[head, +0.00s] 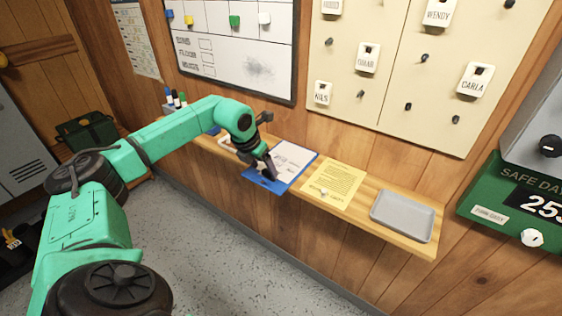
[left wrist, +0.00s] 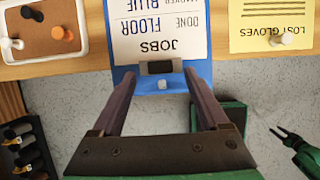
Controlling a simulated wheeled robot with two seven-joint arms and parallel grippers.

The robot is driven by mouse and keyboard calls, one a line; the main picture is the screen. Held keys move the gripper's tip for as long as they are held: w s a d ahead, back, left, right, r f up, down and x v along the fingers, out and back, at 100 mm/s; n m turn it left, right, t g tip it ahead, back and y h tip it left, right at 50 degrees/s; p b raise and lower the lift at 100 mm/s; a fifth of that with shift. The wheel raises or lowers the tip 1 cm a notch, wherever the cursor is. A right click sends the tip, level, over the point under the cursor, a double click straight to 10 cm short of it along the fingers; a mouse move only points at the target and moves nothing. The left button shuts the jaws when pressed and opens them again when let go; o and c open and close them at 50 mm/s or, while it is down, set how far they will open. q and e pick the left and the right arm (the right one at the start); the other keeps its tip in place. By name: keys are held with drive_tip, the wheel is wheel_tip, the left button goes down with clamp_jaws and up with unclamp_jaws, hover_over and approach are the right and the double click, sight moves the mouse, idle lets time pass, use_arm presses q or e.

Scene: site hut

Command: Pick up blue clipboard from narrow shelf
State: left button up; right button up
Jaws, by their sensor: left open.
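The blue clipboard (head: 262,180) lies on the narrow wooden shelf (head: 365,208), its near end jutting past the front edge. It holds a white sheet headed JOBS, and its dark clip shows in the left wrist view (left wrist: 160,67). My left gripper (head: 268,170) is open at that near end. In the left wrist view, its two fingers (left wrist: 160,76) appear either side of the clip, overlapping the blue board; I cannot tell whether they touch it. A dark pronged shape with green (left wrist: 287,136) at the right edge looks like my right gripper; its jaws are unclear.
A yellow lost-gloves note (head: 334,184) lies right of the clipboard, then a grey tray (head: 403,216). A white-rimmed tray with small pegs (left wrist: 42,57) lies to the left. Marker pens (head: 175,98) stand farther left.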

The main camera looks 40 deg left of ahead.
use_arm(q)
drive_tip(key=x, duration=0.2)
drive_tip(key=shift+w+f, duration=0.25)
drive_tip(key=shift+f, duration=0.05)
drive_tip(key=shift+r, duration=0.1)
drive_tip(key=c, duration=1.2)
